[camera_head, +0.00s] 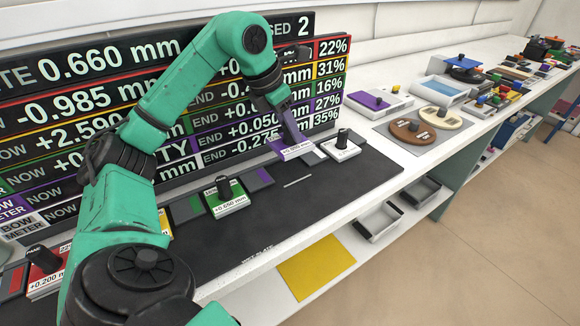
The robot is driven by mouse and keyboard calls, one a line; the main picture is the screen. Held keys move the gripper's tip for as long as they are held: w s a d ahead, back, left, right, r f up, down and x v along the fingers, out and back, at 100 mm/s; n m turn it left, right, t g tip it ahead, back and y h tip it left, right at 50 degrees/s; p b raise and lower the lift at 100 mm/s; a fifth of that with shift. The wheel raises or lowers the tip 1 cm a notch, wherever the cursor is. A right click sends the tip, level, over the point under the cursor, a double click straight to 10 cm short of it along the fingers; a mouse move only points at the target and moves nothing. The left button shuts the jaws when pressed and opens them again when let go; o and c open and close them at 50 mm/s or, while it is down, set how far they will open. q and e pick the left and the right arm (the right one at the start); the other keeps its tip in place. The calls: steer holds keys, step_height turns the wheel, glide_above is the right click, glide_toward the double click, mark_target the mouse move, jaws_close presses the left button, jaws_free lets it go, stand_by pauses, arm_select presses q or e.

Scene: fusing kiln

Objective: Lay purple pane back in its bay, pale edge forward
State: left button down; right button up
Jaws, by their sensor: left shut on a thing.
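My left gripper (278,92) is shut on the purple pane (291,122), at the far side of the dark mat near the display boards. The pane appears steeply tilted, with its pale labelled edge (297,150) low and toward the front. The fingertips are hard to make out. A dark bay with a purple strip (250,181) lies on the mat, left of and in front of the pane. I cannot tell whether the pane touches the mat. My right gripper is not in view.
The green pane (229,203) lies left of the purple strip, and the white pane (341,148) lies right of the held pane. A red pane (45,283) is at the far left. The mat's front (320,205) is mostly clear. Display boards (320,90) stand close behind.

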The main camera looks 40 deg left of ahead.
mark_target(290, 146)
arm_select(q)
steer(key=f, duration=0.2)
steer(key=f+b, duration=0.1)
steer(key=f, duration=0.2)
steer(key=shift+w+a+f+b, duration=0.3)
steer(key=f, duration=0.1)
steer(key=f+b, duration=0.1)
steer(key=shift+s+d+f, duration=0.2)
steer(key=shift+f, duration=0.15)
steer(key=shift+w+a, duration=0.1)
steer(key=shift+w, duration=0.1)
steer(key=shift+f, duration=0.2)
steer(key=c, duration=0.6)
jaws_free()
steer(key=shift+s, duration=0.1)
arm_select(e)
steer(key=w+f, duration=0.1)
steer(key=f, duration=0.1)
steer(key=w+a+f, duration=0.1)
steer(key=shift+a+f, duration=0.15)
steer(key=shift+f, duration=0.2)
arm_select(q)
steer(key=shift+r, duration=0.1)
